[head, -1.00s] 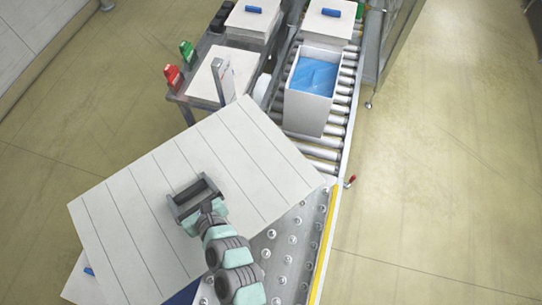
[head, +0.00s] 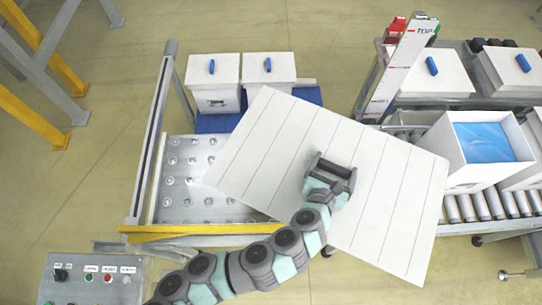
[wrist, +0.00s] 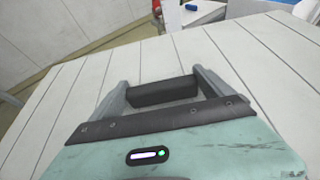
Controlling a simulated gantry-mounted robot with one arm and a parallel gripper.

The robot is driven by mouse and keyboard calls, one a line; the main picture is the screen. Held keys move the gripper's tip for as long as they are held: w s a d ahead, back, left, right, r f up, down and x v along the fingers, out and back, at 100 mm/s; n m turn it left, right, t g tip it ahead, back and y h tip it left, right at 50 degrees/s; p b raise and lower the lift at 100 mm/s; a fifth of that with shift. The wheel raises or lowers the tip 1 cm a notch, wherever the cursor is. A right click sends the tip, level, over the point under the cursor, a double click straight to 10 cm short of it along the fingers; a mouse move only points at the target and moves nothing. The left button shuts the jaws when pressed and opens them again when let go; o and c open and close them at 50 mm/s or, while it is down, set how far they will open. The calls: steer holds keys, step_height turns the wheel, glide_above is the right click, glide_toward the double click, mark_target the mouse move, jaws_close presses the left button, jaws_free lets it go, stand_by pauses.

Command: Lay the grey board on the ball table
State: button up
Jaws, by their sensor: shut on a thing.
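The grey board (head: 265,150) is a large, pale panel with several dark lines across it. It lies askew across the middle of the head view and fills much of the wrist view (wrist: 262,70). The ball table (head: 180,187) is a metal plate with several ball studs at the left. The board's left corner overlaps the table's right part in the picture and hides it. I cannot tell whether they touch.
Two white boxes with blue-handled lids (head: 212,82) stand behind the ball table. A white post marked TOP (head: 400,68) rises at the board's back right. An open box with blue liner (head: 478,150) stands on rollers at the right. A yellow edge (head: 200,230) fronts the table.

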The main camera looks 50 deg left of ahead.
steer(key=s+a+f+n+g+y+b, duration=0.25)
steer(key=a+f+b, duration=0.4)
steer(key=a, duration=0.35)
steer(key=s+a+f+n+g+y+b, duration=0.1)
steer(key=s+a+f+n+y+b, duration=0.15)
steer(key=a+f+b, duration=0.55)
steer(key=shift+n+g, duration=0.25)
steer(key=shift+n, duration=0.05)
steer(key=f+b, duration=0.2)
steer(key=f, duration=0.3)
steer(key=f+b, duration=0.2)
steer(key=f, duration=0.4)
steer(key=a+f+b, duration=0.1)
steer(key=f+b, duration=0.1)
steer(key=f, duration=0.4)
steer(key=shift+b, duration=0.35)
steer(key=shift+w, duration=0.1)
steer(key=shift+f+y, duration=0.3)
steer(key=shift+f, duration=0.2)
steer(key=o, duration=1.5)
steer(key=shift+f, duration=0.15)
